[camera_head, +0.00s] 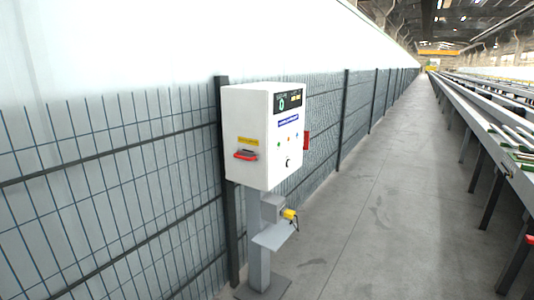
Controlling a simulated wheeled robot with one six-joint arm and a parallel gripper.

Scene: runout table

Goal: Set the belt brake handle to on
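A white control cabinet (264,135) stands on a grey post (257,240) in front of the mesh fence. A red handle (245,155) sits on the cabinet's left face, below a small yellow label (248,141). The handle looks roughly level. The label is too small to read, so I cannot tell whether this is the belt brake handle or which setting it is in. My gripper does not show in the head camera view.
The cabinet's front has a dark display (288,102) and several small buttons. A yellow connector (290,214) and a grey shelf (273,237) are on the post. A dark mesh fence (110,180) runs behind. The concrete aisle (380,210) is clear; long runout tables (480,110) line the right.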

